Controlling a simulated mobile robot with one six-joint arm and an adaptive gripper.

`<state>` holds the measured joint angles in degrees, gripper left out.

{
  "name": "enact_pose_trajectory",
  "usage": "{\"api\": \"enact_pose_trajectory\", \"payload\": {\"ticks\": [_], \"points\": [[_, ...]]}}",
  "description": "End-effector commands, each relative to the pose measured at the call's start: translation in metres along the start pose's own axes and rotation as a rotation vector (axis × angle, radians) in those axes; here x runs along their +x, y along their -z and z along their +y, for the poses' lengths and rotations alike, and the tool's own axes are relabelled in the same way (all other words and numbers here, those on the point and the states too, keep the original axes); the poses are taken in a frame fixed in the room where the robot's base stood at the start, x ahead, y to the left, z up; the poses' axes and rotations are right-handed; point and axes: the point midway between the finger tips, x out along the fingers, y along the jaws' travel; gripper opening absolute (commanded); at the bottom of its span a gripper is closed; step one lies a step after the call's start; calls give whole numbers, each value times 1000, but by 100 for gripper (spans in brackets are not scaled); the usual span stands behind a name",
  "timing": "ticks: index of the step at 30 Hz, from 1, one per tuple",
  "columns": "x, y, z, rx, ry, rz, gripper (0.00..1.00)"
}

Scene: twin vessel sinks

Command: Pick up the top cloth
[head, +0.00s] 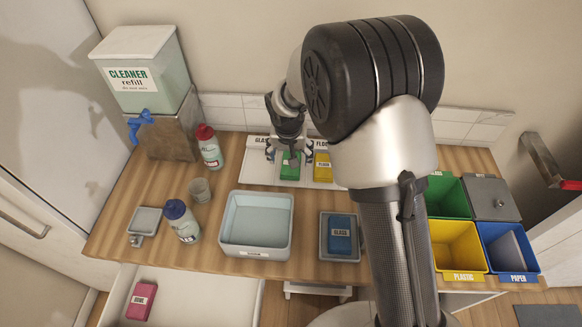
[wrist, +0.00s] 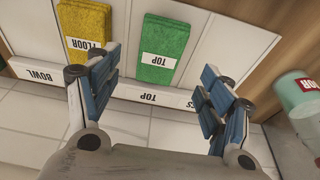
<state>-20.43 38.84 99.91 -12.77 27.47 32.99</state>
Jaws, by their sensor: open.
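The top cloth is a green folded cloth (head: 290,166) with a white label, lying in a white rack at the back of the counter. In the wrist view the green cloth (wrist: 167,45) shows its label "TOP". I cannot tell the height of the fingertips above the cloth.
A yellow cloth (head: 322,167) marked "FLOOR" lies beside it in the white rack (head: 256,173). A red-capped bottle (head: 209,147) stands to the left. A light-blue basin (head: 257,222), and a tray with a blue cloth (head: 340,234), are nearer. Coloured bins (head: 457,245) stand right.

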Motion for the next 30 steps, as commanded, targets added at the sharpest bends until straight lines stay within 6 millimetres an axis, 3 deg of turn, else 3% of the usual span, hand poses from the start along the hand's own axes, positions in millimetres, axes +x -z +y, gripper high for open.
{"api": "enact_pose_trajectory", "payload": {"ticks": [5,15,22,30], "points": [[9,1,0,1,0,1,73],[54,2,1,1,0,-1,73],[54,3,1,1,0,1,73],[54,3,1,1,0,1,55]]}}
